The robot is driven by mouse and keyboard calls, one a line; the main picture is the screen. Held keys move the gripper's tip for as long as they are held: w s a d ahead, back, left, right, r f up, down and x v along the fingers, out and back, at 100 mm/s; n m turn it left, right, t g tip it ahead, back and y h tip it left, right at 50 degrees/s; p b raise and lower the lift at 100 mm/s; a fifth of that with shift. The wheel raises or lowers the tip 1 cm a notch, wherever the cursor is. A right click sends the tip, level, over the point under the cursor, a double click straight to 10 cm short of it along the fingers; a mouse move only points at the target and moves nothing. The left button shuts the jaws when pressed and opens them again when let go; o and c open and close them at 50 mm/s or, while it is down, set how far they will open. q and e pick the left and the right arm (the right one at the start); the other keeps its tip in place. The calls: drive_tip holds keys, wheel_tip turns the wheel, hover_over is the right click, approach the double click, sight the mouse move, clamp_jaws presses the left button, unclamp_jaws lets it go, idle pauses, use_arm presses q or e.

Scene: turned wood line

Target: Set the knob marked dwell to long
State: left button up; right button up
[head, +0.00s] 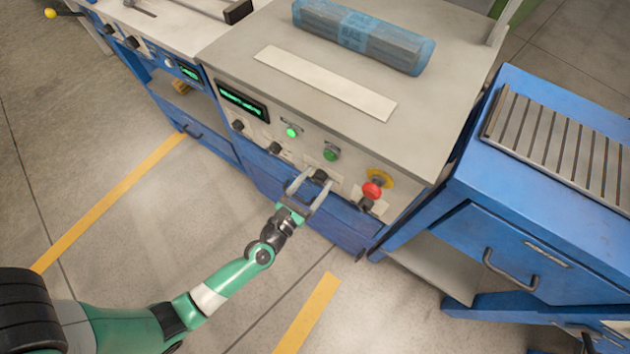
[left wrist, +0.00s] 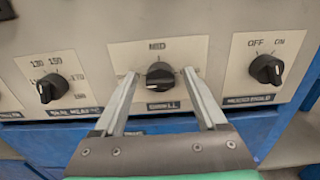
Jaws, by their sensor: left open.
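The dwell knob (left wrist: 160,76) is a black knob on a pale plate on the machine's front panel. The word MED stands above it and a partly readable dwell label (left wrist: 162,106) is below. The side markings are hidden by my fingers, and I cannot surely read its pointer. In the head view the knob (head: 320,175) is at the front panel. My left gripper (head: 308,190) is open there. In the left wrist view its two fingers (left wrist: 160,84) stand on either side of the knob, with gaps between. My right gripper is not in view.
A numbered knob (left wrist: 47,88) is left of the dwell knob and an OFF/ON knob (left wrist: 266,70) is right. Green buttons (head: 331,153), a red emergency button (head: 372,190) and a lit display (head: 242,101) share the panel. A blue-wrapped bundle (head: 362,35) lies on top.

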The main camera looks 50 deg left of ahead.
use_arm(q)
clamp_jaws()
idle(0.3)
